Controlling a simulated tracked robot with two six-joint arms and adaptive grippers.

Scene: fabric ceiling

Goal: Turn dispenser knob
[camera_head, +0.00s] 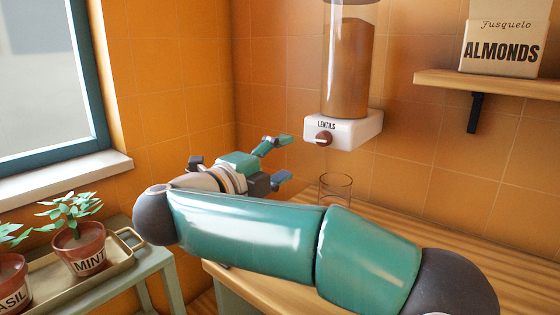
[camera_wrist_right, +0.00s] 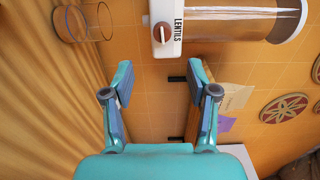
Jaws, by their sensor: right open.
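The lentils dispenser (camera_head: 347,75) is a clear cylinder with brown contents, mounted on the orange tiled wall above the counter. Its white base (camera_head: 358,131) carries a "LENTILS" label and a round brown knob (camera_head: 324,138). In the right wrist view the knob (camera_wrist_right: 162,35) shows with a pale line across it. My right gripper (camera_head: 285,160) is open and empty, to the left of the knob and apart from it. In the wrist view its fingers (camera_wrist_right: 158,82) are spread, with the knob beyond them. My left gripper is not in view.
An empty glass (camera_head: 336,187) stands on the wooden counter (camera_head: 455,230) below the dispenser. A shelf (camera_head: 490,83) with an almonds bag (camera_head: 503,42) is at the right. Potted mint (camera_head: 77,240) sits in a tray at the left, under the window.

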